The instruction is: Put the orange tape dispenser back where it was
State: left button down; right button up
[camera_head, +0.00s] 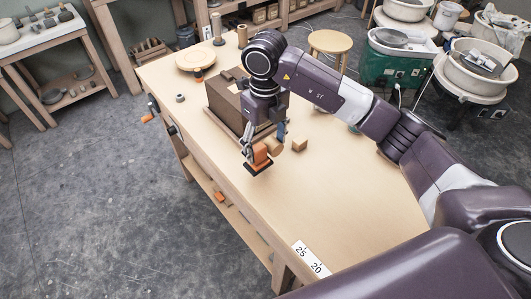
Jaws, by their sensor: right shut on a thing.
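The orange tape dispenser (260,155) is at my right gripper (264,150), near the left edge of the wooden table (330,190). My right gripper is shut on it, with the fingers pointing down, one on its left and one behind it on the right. Parts of the dispenser are covered by the fingers. I cannot tell whether its underside touches the tabletop. My left gripper is not in view.
A brown clay block (226,101) on a board stands just behind the gripper. A round wooden disc (195,58) stands farther back. The front tabletop is clear, except for a number strip (309,260) at the edge.

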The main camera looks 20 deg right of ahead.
aim_at(266, 156)
notch_tip(266, 156, down, 4)
jog(key=shift+f+p, duration=0.1)
jog(key=shift+p, duration=0.35)
jog(key=shift+f, duration=0.2)
jog(key=o, duration=1.3)
jog(key=shift+c, duration=0.2)
jog(key=shift+r, duration=0.1)
